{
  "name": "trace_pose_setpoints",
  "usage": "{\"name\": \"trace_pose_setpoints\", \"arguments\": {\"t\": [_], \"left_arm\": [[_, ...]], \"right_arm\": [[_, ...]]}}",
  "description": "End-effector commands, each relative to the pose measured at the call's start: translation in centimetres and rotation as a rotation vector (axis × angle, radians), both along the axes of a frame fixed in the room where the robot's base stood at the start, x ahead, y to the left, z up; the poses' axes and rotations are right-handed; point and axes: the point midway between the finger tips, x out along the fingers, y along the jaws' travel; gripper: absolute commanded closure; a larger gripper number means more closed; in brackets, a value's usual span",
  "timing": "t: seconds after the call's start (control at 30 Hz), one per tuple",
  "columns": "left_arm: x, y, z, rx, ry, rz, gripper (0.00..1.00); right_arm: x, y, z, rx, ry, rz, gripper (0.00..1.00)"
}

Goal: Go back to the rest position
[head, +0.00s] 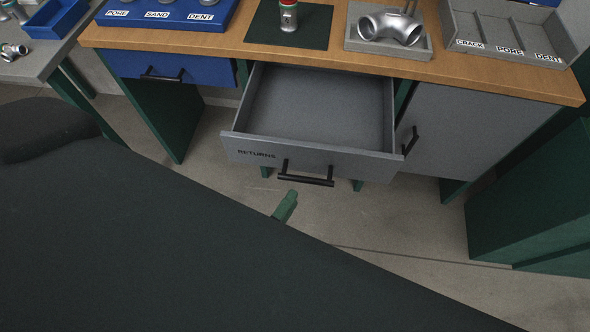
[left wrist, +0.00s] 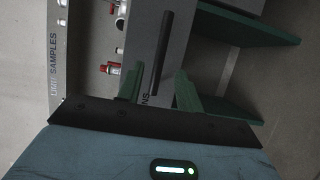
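My left gripper (left wrist: 158,88) shows two green fingers standing apart in the left wrist view, with nothing seen held between them. In the head view one green finger (head: 285,207) shows in front of and below the handle, apart from it in the picture; my dark arm hides the rest. The grey drawer (head: 325,105) marked RETURNS is pulled open and looks empty. Its black handle (head: 305,179) also shows beyond the fingers in the left wrist view (left wrist: 161,60). My right gripper is in neither view.
The wooden bench top (head: 330,58) carries a blue labelled tray (head: 170,18), a red-capped item on a green mat (head: 262,32), a grey tray (head: 358,43) with a metal elbow casting (head: 390,27), and a grey sorting tray (head: 548,42). Green bench legs flank open floor (head: 410,225).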

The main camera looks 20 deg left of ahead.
Motion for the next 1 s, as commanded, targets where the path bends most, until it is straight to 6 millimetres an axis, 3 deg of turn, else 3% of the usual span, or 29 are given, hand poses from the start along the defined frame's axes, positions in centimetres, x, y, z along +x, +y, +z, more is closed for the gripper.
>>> {"name": "trace_pose_setpoints", "arguments": {"t": [0.67,0.77,1.0], "left_arm": [[-0.8,0.1,0.1,0.058,0.023,-0.016,0.64],[-2.7,0.3,0.2,0.227,0.081,-0.065,0.64],[-10.4,2.5,0.8,0.918,0.266,-0.335,0.64]], "right_arm": [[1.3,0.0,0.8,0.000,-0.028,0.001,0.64],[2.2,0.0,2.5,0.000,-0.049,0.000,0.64],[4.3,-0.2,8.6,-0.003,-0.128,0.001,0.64]]}}
